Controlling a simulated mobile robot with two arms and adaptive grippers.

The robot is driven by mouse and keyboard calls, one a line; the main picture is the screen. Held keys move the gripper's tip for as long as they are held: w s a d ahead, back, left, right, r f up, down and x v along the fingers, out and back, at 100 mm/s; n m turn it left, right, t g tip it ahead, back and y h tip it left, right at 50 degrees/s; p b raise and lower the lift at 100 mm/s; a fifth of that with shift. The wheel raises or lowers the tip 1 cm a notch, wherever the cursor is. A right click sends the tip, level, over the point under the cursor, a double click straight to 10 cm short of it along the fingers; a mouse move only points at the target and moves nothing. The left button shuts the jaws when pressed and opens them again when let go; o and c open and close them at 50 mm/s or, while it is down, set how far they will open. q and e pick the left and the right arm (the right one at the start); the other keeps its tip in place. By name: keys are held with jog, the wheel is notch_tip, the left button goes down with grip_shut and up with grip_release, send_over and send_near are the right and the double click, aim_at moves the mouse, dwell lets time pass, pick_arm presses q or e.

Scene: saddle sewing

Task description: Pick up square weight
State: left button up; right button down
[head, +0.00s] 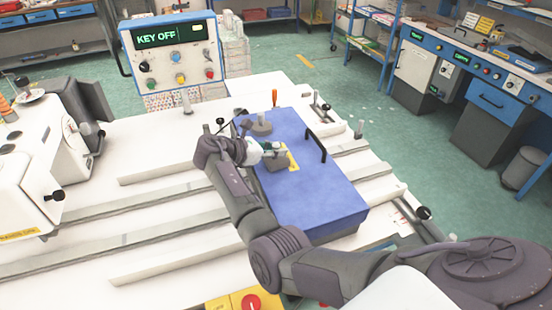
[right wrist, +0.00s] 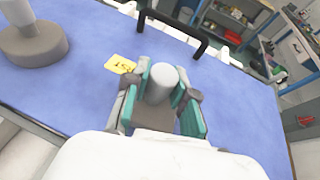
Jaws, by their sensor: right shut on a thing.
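The square weight (right wrist: 153,116) is a grey block with a light round knob on top. In the right wrist view my right gripper (right wrist: 163,88) is shut on that knob, with a teal-lined finger on each side. In the head view the right gripper (head: 279,152) is over the blue board, and the weight (head: 267,174) shows below it. I cannot tell whether the weight touches the board. A round grey weight (head: 261,126) with a knob stands near the board's far end; it also shows in the right wrist view (right wrist: 33,42). My left gripper is not in view.
The blue board (head: 326,204) lies on the white machine table. It has a black handle (head: 316,146) and a yellow label (right wrist: 120,64). An orange-handled tool (head: 275,97) stands beyond it. A control box (head: 173,50) reading KEY OFF stands behind. Metal rails (head: 150,215) run across the table.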

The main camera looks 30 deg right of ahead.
jog(key=shift+w+r, duration=0.1)
jog(key=shift+r, duration=0.05)
dwell(0.3)
jog(key=shift+r, duration=0.1)
